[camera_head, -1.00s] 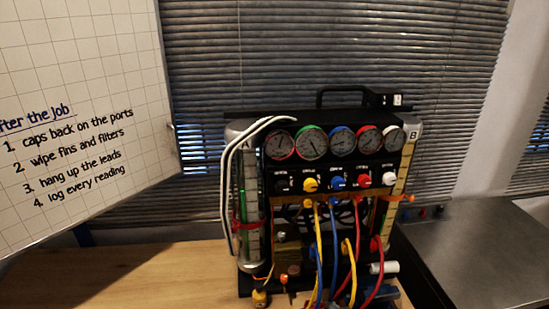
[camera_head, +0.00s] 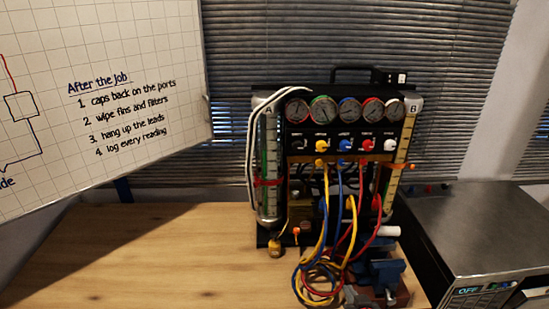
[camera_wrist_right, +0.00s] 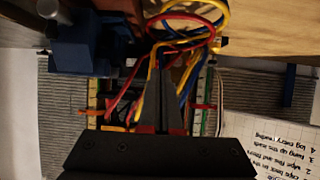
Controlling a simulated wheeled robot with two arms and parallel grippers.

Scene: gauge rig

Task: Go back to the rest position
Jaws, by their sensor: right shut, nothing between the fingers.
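My right gripper (camera_wrist_right: 163,65) is shut and empty in the wrist view, its two dark fingers together and pointing toward the coloured hoses. In the head view only a little of it seems to show at the bottom edge, near the blue vise, and its fingertips are hard to make out there. The gauge rig (camera_head: 345,158) stands upright on the wooden bench, with a row of round gauges and coloured knobs. Yellow, blue and red hoses (camera_head: 322,270) hang from it and coil on the bench. My left gripper is not in view.
A blue vise (camera_head: 383,272) stands in front of the rig; it also shows in the wrist view (camera_wrist_right: 85,52). A metal unit (camera_head: 470,235) is at the right. A whiteboard (camera_head: 120,70) hangs at the left. The wooden bench (camera_head: 150,250) is clear at the left.

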